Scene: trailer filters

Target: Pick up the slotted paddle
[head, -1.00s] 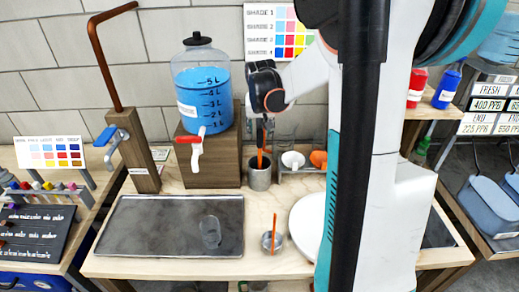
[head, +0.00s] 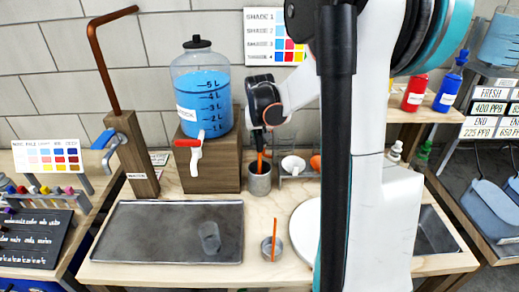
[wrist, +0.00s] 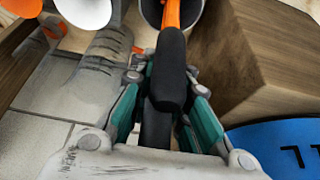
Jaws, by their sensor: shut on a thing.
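A tool with a black handle (wrist: 168,70) and an orange shaft (head: 259,163) stands in a metal cup (head: 260,182). The cup also shows at the top of the wrist view (wrist: 205,18). The tool's lower end is hidden inside, so I cannot see whether it is slotted. My gripper (head: 259,130) is above the cup, its fingers pointing down. In the wrist view, its teal-sided fingers (wrist: 165,82) lie on both sides of the black handle and are shut on it.
A wooden block (head: 211,163) with a blue-filled jug (head: 202,95) stands close left of the cup. A white scoop (head: 292,165) and an orange piece (head: 315,163) sit close right. A dark tray (head: 150,230) and a small glass cup with an orange stick (head: 274,240) are in front.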

